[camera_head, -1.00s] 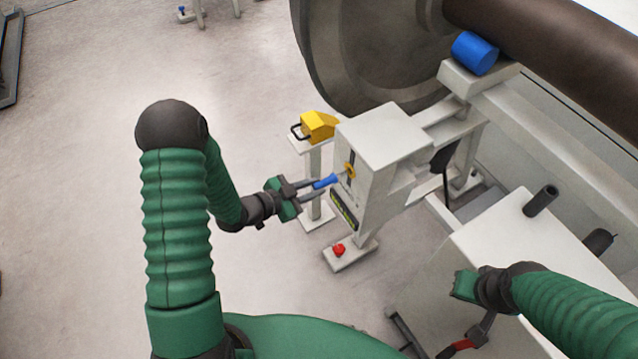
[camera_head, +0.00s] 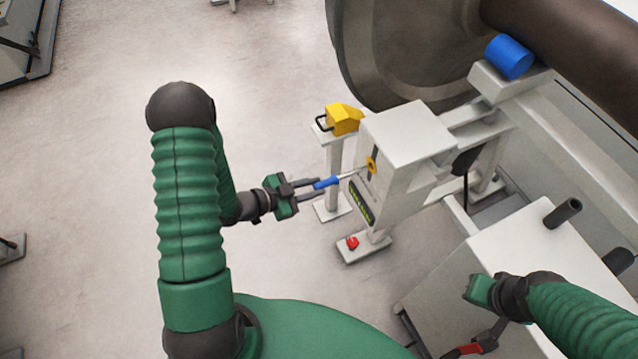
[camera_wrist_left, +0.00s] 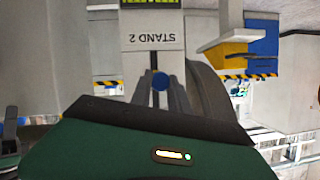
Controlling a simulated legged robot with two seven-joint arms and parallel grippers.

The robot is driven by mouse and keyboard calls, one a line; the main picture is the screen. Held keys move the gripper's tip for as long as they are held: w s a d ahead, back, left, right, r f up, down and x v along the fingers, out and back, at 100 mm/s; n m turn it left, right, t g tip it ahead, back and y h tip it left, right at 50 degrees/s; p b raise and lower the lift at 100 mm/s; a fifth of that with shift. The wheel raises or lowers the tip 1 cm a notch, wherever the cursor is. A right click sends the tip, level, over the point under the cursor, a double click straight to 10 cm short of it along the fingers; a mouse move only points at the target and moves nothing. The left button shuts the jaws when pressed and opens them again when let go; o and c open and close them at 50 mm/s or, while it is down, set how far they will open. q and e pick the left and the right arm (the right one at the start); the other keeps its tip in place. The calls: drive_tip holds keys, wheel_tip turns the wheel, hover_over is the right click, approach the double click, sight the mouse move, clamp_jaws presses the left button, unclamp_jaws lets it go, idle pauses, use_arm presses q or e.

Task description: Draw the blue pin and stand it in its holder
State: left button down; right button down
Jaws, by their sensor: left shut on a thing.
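The blue pin (camera_head: 327,183) has a blue handle and a thin pale shank. The shank runs right to the yellow ring (camera_head: 371,166) on the face of the white box (camera_head: 400,135). My left gripper (camera_head: 318,188) is shut on the blue handle, left of the box. In the left wrist view the blue handle end (camera_wrist_left: 160,81) shows between the grey fingers. My right gripper (camera_head: 477,290) is at lower right, away from the pin; its jaws are not clear. I cannot tell which thing is the pin's holder.
A yellow block with a black handle (camera_head: 345,119) stands on a post behind the pin. A blue cylinder (camera_head: 509,57) lies by the brown axle (camera_head: 570,45). A white cabinet (camera_head: 530,255) is at right.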

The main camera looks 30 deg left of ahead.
use_arm(q)
drive_tip(key=s+a, duration=0.1)
drive_tip(key=s, duration=0.1)
drive_tip(key=s+a, duration=0.2)
drive_tip(key=shift+s+a+p, duration=0.3)
drive_tip(key=shift+s+p, duration=0.05)
idle(0.4)
